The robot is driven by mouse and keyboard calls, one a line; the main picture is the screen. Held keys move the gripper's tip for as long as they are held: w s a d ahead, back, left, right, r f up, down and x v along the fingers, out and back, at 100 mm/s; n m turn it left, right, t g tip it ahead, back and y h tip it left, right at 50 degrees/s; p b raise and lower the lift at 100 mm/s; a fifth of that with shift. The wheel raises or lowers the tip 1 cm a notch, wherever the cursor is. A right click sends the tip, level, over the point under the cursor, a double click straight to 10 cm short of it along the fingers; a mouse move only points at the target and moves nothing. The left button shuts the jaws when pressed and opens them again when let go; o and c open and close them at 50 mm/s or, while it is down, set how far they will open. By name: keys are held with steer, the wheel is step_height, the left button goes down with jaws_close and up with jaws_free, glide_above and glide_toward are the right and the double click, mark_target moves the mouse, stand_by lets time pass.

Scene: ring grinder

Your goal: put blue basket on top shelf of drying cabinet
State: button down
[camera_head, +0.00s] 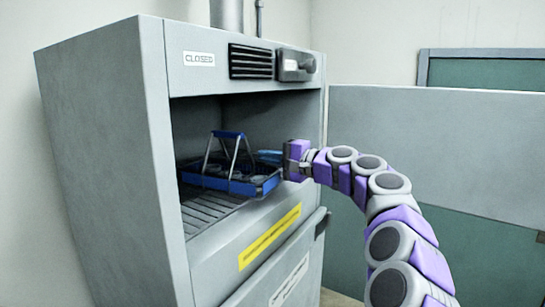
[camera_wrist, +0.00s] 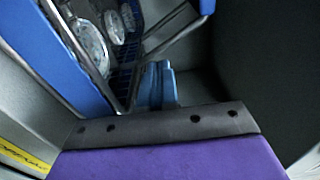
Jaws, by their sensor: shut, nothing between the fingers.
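The blue basket (camera_head: 228,178) sits upright on the slatted shelf (camera_head: 205,208) inside the open upper compartment of the drying cabinet (camera_head: 110,130). Its grey handle with a blue grip (camera_head: 228,134) stands raised. My gripper (camera_head: 268,156) is at the right side of the compartment, with its blue fingers close to the basket's right end. In the wrist view the two fingers (camera_wrist: 158,86) are together with nothing between them. The basket (camera_wrist: 60,50) fills the upper left there, with round glassy items (camera_wrist: 90,42) inside. Whether the fingers touch the basket is unclear.
The cabinet's upper door (camera_head: 440,150) stands open to the right, behind my arm. A yellow-labelled lower front (camera_head: 268,236) lies below the shelf. A control knob (camera_head: 296,65) and vent (camera_head: 250,61) are above the opening.

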steer(key=shift+s, duration=0.25)
steer(key=b+v, duration=0.2)
steer(key=v, duration=1)
steer(key=shift+s+d, duration=0.2)
steer(key=shift+d, duration=0.15)
